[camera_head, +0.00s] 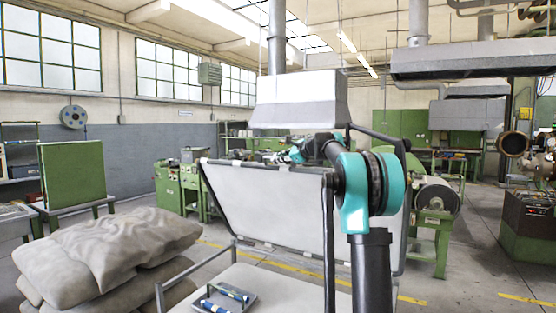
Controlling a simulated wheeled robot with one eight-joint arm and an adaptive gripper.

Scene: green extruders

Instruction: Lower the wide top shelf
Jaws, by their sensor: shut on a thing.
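The wide top shelf (262,205) is a large pale grey panel with a dark rim. It stands tilted steeply up in the middle of the camera_head view, above a cart's lower shelf (275,285). My gripper (285,158) is at the shelf's upper edge and shut on it. The fingertips are small and partly hidden behind the edge and my teal and black arm. The arm also covers the right part of the shelf.
A small tray (225,299) with blue-and-white items lies on the lower shelf. Stacked grey sacks (110,250) stand close on the left. Green machines stand behind; open floor lies to the right.

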